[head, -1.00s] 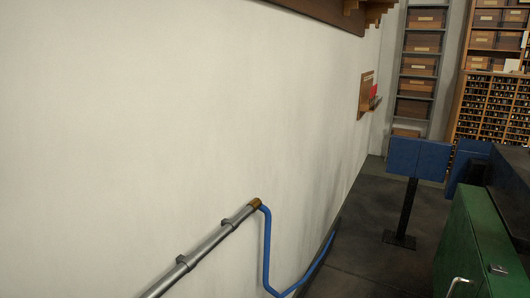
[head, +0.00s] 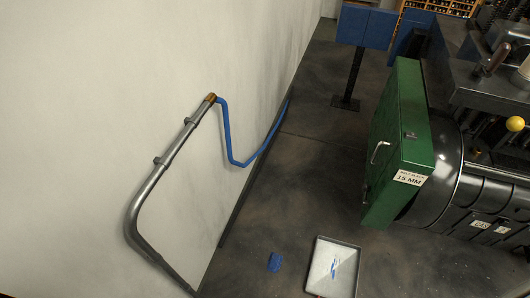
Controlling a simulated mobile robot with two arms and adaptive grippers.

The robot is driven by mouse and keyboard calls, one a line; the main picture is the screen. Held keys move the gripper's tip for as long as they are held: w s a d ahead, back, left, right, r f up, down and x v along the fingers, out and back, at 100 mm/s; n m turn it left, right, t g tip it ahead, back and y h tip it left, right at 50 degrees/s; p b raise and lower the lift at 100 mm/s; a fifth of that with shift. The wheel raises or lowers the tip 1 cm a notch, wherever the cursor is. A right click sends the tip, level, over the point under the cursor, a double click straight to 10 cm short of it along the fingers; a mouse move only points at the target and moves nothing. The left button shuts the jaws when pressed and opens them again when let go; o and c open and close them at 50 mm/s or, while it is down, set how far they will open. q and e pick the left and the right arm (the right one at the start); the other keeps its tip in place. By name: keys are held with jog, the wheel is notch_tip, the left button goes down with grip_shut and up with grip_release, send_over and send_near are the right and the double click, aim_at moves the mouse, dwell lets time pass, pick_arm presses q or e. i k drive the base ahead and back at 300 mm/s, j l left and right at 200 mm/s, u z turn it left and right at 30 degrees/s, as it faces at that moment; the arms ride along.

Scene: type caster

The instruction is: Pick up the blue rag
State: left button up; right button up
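A small blue thing (head: 275,262), which looks like the blue rag, lies on the dark floor low in the head view. It is just left of a pale square tray (head: 348,246). Blue bits lie in the tray. Neither of my grippers shows in the head view.
A green cabinet door (head: 397,150) with a handle and a "15 MM" label stands on the right, on a dark machine (head: 470,200). A blue panel on a post (head: 352,78) stands behind. A grey pipe (head: 160,170) and blue hose (head: 228,140) run along the left wall. The middle floor is clear.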

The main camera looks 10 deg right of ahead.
aim_at(274, 263)
jog(key=k+z, duration=0.45)
jog(key=k, duration=0.35)
jog(key=k+j, duration=0.35)
jog(key=k, duration=0.2)
